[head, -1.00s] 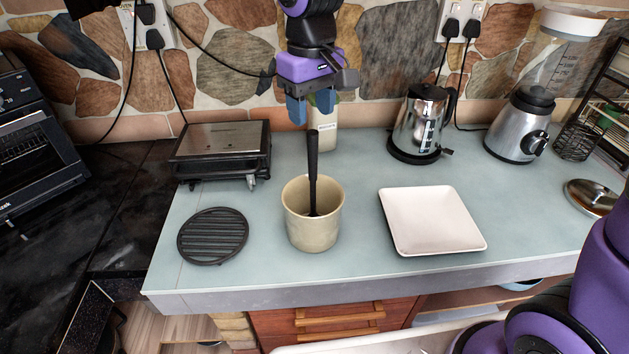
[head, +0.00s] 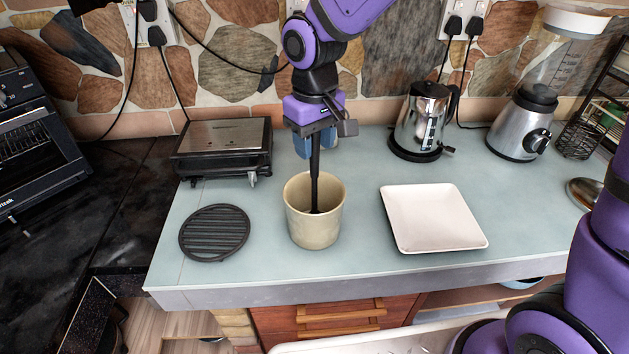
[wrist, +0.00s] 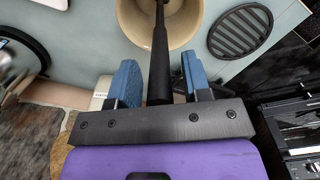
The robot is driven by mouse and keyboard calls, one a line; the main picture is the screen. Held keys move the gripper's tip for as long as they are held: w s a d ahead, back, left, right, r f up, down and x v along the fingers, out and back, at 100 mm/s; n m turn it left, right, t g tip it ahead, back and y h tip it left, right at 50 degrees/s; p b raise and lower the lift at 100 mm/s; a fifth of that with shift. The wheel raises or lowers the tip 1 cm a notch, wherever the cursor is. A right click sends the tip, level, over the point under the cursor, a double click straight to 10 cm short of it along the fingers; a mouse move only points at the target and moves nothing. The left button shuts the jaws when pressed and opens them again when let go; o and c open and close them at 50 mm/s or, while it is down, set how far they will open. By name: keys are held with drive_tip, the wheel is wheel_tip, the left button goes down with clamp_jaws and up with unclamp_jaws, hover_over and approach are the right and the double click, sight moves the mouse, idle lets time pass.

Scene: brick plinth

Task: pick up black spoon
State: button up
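The black spoon (head: 314,178) stands upright in a cream cup (head: 314,229) on the counter, its handle rising well above the rim. Its lower end is hidden inside the cup. My gripper (head: 315,146) is at the top of the handle, above and slightly behind the cup. In the wrist view, the blue fingers of my gripper (wrist: 160,80) are apart, with the spoon handle (wrist: 160,55) between them and a gap on each side. The cup (wrist: 135,14) shows at the top of that view.
A white square plate (head: 432,218) lies right of the cup and a black round trivet (head: 214,233) lies left. A grill press (head: 223,147), a kettle (head: 423,122) and a blender (head: 521,128) stand along the stone wall. The counter's front strip is clear.

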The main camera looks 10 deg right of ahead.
clamp_jaws()
wheel_tip(320, 180, up, 16)
idle(0.9)
drive_tip(key=shift+r, duration=0.1)
